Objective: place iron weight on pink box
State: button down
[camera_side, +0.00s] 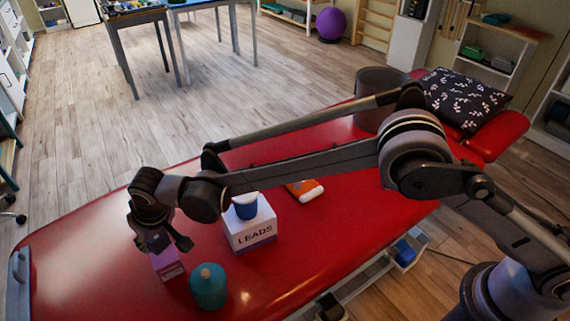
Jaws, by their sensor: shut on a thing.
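The pink box (169,268) sits on the red treatment table (100,260) near its left front part. Its front face shows pink above purple; my gripper hides much of its top. My gripper (161,243) points down directly over the pink box, its fingers spread around a small dark thing. This looks like the iron weight (157,240), though it is mostly hidden between the dark fingers. I cannot tell whether the weight touches the box top or hangs just above it.
A white box marked LEADS (252,239), with a blue-and-white item (245,207) on it, stands right of the pink box. A teal jar (208,287) stands in front. An orange-and-white item (305,190), a dark bin (372,88) and a patterned pillow (465,99) lie farther back.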

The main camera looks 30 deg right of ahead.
aim_at(159, 247)
jog(key=shift+a+f, duration=0.1)
jog(key=shift+f, duration=1.95)
jog(key=shift+f, duration=0.15)
jog(key=c, duration=0.7)
grip_release()
jog(key=shift+c, duration=0.2)
